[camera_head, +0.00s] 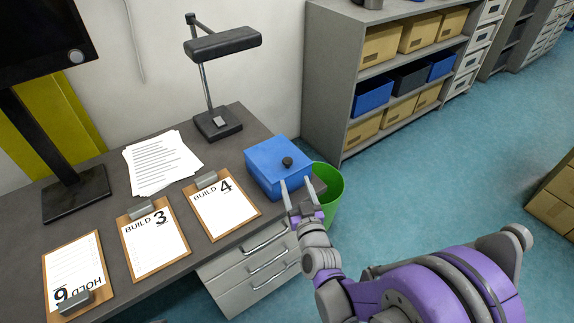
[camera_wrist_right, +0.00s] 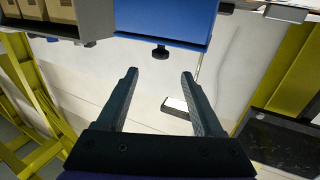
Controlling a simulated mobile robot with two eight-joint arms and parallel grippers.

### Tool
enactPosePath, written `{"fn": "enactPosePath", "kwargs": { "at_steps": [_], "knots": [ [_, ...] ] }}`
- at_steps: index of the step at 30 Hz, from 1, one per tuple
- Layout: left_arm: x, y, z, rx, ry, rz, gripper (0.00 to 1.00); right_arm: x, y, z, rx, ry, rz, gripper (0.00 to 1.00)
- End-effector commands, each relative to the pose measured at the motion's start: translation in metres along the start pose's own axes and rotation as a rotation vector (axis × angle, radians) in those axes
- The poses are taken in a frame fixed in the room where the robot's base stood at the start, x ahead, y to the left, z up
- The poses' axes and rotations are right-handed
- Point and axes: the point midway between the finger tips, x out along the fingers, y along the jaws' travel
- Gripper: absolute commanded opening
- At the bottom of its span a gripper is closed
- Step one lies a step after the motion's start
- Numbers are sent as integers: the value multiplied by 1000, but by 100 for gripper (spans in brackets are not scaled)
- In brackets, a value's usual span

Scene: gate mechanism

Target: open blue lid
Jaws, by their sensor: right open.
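A blue box (camera_head: 266,171) stands on the right end of the grey desk, with its blue lid (camera_head: 276,154) shut. A round black knob (camera_head: 287,161) sits on the lid. My right gripper (camera_head: 296,181) is open and empty at the box's near right corner, its fingers pointing toward the knob. In the right wrist view the box (camera_wrist_right: 170,18) is at the top, upside down. Its knob (camera_wrist_right: 161,52) shows beyond and between the open fingertips of my gripper (camera_wrist_right: 158,74), apart from them. My left gripper is not in view.
A desk lamp (camera_head: 218,120) stands behind the box. Clipboards, including the BUILD 4 board (camera_head: 223,207), and loose papers (camera_head: 160,161) lie to the left. A green bin (camera_head: 328,187) is on the floor to the right. Shelves (camera_head: 335,75) stand behind.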

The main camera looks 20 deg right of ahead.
Motion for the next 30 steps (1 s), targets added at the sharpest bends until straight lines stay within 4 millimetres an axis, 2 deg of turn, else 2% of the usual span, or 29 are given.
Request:
{"fn": "enactPosePath", "kwargs": {
  "at_steps": [5,12,16,22,30],
  "knots": [
    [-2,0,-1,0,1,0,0,23,0,-1,0,3,2,68],
    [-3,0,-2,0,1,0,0,70,0,-1,0,2,1,68],
    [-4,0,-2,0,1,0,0,89,0,-1,1,1,1,68],
    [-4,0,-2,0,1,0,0,104,0,-1,0,1,1,68],
    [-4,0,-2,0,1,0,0,106,0,-1,0,1,0,68]
  ]
}}
